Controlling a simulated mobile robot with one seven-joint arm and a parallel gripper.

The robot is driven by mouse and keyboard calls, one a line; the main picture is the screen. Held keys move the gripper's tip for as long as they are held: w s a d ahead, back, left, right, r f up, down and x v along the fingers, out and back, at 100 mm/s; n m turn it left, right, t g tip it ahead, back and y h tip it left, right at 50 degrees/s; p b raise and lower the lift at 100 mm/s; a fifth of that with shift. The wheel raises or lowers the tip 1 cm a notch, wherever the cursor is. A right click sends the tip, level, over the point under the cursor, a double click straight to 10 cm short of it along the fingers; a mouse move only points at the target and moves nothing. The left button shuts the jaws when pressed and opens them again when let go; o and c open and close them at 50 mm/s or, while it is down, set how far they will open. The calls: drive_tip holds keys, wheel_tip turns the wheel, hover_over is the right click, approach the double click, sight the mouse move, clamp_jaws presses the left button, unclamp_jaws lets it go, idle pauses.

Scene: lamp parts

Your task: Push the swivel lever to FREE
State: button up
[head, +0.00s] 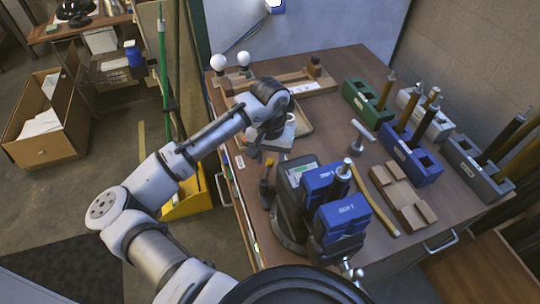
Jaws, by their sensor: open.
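A dark vise-like device (290,195) with blue jaw blocks (345,216) stands at the front of the wooden table, on a round dark base. A metal post rises between the blue blocks. A small upright piece with an orange part (265,188) stands at the device's left side; it may be the swivel lever, but I cannot read any FREE mark. A silver handle (351,271) shows at the device's front. My gripper (262,158) is open, pointing down just behind and above the orange part. It looks empty, and its fingertips are small and partly hidden by the wrist.
Green (368,104), blue (411,162) and dark grey (476,168) bins holding rods stand on the right of the table (330,108). A notched wooden block (403,196) and a curved strip lie right of the device. White bulbs (217,63) stand at the back left.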

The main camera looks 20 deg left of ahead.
clamp_jaws()
drive_tip(key=shift+d, duration=0.1)
drive_tip(key=shift+d+m, duration=0.8)
drive_tip(key=shift+m, duration=0.6)
unclamp_jaws()
